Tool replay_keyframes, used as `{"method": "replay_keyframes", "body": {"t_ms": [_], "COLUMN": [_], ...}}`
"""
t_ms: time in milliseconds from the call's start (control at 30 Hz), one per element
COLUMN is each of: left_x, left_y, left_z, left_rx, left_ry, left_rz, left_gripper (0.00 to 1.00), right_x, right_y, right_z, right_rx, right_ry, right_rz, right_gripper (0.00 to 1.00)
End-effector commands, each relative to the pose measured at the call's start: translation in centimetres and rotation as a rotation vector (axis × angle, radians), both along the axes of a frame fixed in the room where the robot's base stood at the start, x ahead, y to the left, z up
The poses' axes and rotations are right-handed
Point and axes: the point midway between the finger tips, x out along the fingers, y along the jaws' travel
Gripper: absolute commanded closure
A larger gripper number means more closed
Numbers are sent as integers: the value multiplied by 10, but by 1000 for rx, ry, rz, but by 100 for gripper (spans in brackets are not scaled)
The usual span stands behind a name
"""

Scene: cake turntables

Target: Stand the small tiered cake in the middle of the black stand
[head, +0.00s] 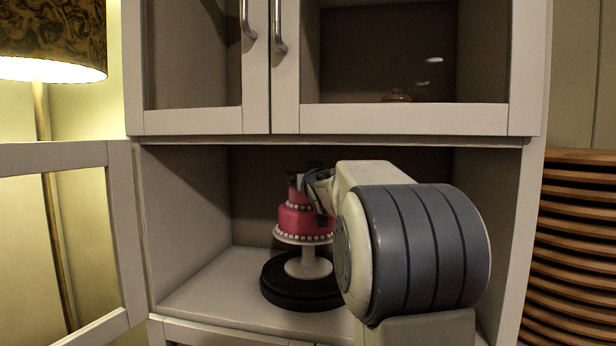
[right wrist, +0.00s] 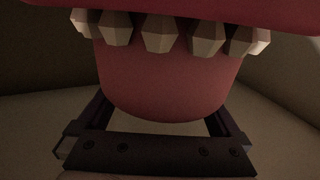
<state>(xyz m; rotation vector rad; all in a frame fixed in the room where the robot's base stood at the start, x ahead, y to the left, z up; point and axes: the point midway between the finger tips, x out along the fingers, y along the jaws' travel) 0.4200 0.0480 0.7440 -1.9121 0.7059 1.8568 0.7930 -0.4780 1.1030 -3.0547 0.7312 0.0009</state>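The small tiered cake (head: 297,221) is pink with pale beads around its tiers and sits on a white pedestal (head: 306,265). The pedestal is upright over roughly the middle of the round black stand (head: 282,293) on the cabinet shelf. I cannot tell whether its foot touches the stand. My right gripper (head: 309,181) is at the narrow top tier. In the right wrist view the dark fingers (right wrist: 163,118) lie on both sides of the pink tier (right wrist: 165,85) and look closed on it. My right arm hides part of the cake's right side and the stand's right edge.
The cabinet opening has a left wall (head: 186,215), a right wall (head: 493,215) and an upper cabinet edge (head: 330,141) just above the cake. An open door (head: 122,235) stands at left, near a lamp (head: 50,38). Bare shelf (head: 215,285) lies left of the stand.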

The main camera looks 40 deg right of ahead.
Motion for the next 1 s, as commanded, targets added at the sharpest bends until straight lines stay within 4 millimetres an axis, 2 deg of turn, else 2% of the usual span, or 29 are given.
{"method": "replay_keyframes", "body": {"t_ms": [167,600,800,1000], "left_x": [0,0,0,0], "left_y": [0,0,0,0], "left_z": [1,10,13,13], "left_rx": [0,0,0,0], "left_ry": [0,0,0,0], "left_rz": [0,0,0,0], "left_gripper": [50,50,50,50], "right_x": [-12,-90,-106,-107], "right_y": [6,45,53,54], "right_z": [2,4,2,1], "right_rx": [0,-2,-1,-1], "right_ry": [-1,-1,0,0], "right_rz": [-1,-1,0,0], "right_gripper": [0,0,0,0]}}
